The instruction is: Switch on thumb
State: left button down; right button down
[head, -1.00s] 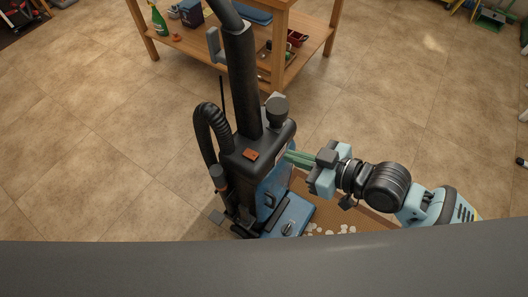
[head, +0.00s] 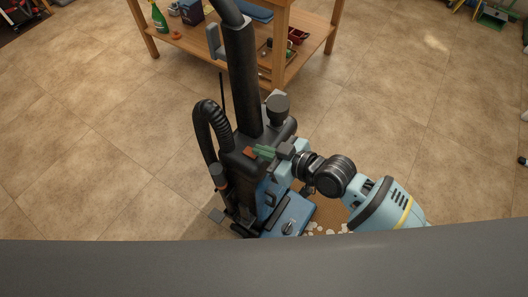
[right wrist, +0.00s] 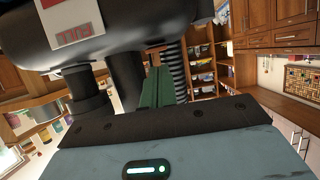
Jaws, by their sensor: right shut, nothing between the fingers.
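A blue and black upright vacuum cleaner (head: 285,215) stands on the floor near the middle of the head view. An orange-red switch (head: 249,152) sits on top of its dark housing. My right gripper (head: 264,152) is shut with nothing between its green fingers. Its tips are at the right edge of the switch; I cannot tell whether they touch it. In the right wrist view the green fingers (right wrist: 157,88) point at the vacuum's dark housing (right wrist: 120,30), which carries a label with red marks (right wrist: 73,38). My left gripper is not in view.
A black hose (head: 203,125) curves along the vacuum's left side. White bits (head: 318,229) lie on a brown patch at its right. A wooden table (head: 283,45) with a green bottle (head: 158,18) on its lower shelf stands behind. The tiled floor (head: 110,130) at left is clear.

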jog(key=shift+f, duration=0.55)
jog(key=b, duration=0.1)
jog(key=f+b, duration=0.1)
jog(key=b, duration=0.1)
jog(key=shift+s+d+f+y, duration=0.15)
jog(key=shift+f+y, duration=0.1)
jog(key=shift+y, duration=0.05)
jog(key=shift+r, duration=0.4)
jog(key=shift+r+p, duration=0.8)
jog(key=shift+p, duration=0.05)
jog(key=shift+f, duration=0.1)
